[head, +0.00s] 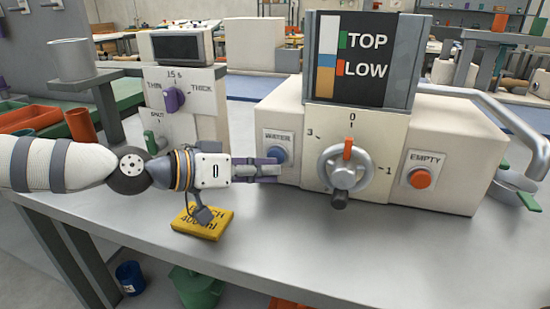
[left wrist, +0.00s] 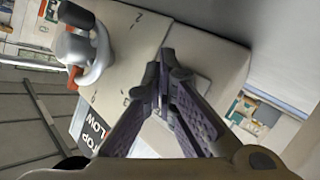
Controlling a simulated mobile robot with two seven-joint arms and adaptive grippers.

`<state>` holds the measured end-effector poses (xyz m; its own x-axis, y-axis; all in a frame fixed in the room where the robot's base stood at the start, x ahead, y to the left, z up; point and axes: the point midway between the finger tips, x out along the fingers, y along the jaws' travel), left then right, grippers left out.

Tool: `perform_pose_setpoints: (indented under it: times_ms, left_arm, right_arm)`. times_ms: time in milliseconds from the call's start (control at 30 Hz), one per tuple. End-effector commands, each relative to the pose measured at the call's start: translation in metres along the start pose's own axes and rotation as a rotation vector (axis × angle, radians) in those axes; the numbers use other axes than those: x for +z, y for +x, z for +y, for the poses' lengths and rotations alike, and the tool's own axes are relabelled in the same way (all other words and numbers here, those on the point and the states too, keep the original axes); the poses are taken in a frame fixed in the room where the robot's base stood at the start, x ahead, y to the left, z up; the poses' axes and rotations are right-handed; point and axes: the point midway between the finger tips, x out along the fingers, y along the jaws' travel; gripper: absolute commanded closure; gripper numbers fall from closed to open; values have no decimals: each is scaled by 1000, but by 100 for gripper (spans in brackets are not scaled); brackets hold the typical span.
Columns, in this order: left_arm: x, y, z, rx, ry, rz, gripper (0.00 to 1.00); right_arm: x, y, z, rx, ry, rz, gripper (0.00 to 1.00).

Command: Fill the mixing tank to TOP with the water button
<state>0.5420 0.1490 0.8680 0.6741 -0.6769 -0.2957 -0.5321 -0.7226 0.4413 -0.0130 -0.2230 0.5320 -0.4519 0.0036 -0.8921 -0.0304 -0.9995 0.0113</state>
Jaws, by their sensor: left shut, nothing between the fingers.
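The mixing tank's gauge (head: 352,60) has a green marker at TOP and a red one at LOW. Its column is white above, blue in a middle band and tan below; the blue band's upper edge lies between the markers. The blue water button (head: 276,155) is on the tank's left front plate. My left gripper (head: 277,170) is shut and empty, its fingertips at the button's lower part; I cannot tell whether they touch it. In the left wrist view the closed fingers (left wrist: 163,90) point at the housing and hide the button.
A dial (head: 346,168) with a red pointer near 0 and an orange EMPTY button (head: 419,178) are to the right. A yellow block (head: 203,222) lies below my left wrist. A unit with a purple knob (head: 174,99) stands behind. The bench front (head: 360,255) is clear.

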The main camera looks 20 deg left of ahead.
Motion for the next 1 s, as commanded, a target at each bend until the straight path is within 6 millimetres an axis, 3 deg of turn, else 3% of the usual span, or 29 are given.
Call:
perform_pose_setpoints:
  times_ms: [1000]
  left_arm:
    - [-4,5,-3,0,0,2,100]
  right_arm:
    - [1,6,0,0,0,-10,60]
